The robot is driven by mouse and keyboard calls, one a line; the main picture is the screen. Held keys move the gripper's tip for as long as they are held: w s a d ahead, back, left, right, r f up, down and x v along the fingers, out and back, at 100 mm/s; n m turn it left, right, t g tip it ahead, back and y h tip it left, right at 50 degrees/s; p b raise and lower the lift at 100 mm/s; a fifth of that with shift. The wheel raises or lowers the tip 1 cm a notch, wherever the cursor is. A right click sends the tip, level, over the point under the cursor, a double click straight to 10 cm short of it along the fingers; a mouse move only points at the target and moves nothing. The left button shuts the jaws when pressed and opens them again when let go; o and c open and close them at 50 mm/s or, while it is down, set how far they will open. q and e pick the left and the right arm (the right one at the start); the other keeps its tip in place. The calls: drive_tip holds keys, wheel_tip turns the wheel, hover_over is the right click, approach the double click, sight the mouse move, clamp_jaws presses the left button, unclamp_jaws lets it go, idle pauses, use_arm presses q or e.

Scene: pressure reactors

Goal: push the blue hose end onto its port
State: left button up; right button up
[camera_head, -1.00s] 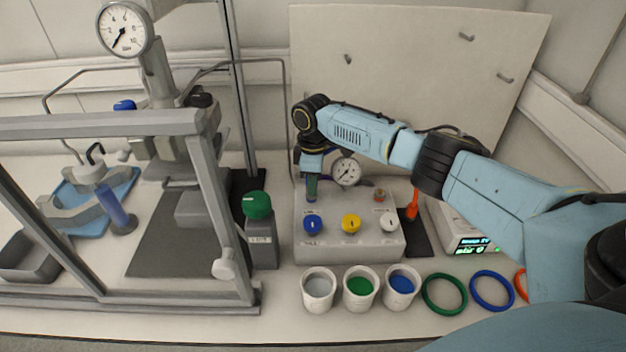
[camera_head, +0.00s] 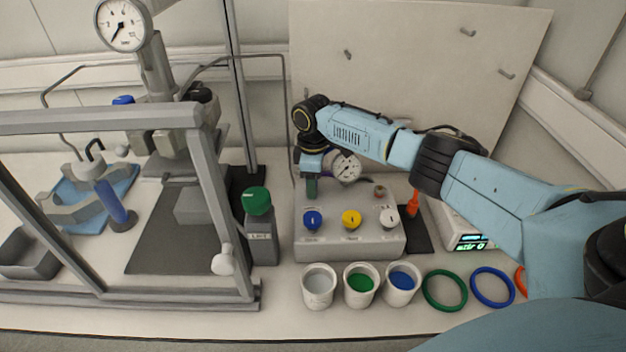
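My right arm reaches in from the right. The box carries a blue knob (camera_head: 312,219), a yellow knob (camera_head: 351,219) and a white knob (camera_head: 388,218) in front. A pressure gauge (camera_head: 347,168) and a small red-tipped fitting (camera_head: 380,191) are behind them. My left gripper is not in view.
Three cups, one of them the blue-filled cup (camera_head: 401,283), stand before the box. Green (camera_head: 444,306) and blue (camera_head: 492,304) rings lie to their right. A green-capped bottle (camera_head: 260,228) stands close left, beside a grey frame (camera_head: 216,190). A panel (camera_head: 420,70) rises behind.

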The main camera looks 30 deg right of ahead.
drive_tip(key=shift+r, duration=0.15)
wheel_tip(320, 180, up, 13)
drive_tip(key=shift+p, duration=0.45)
drive_tip(key=shift+r, duration=0.1)
idle(0.4)
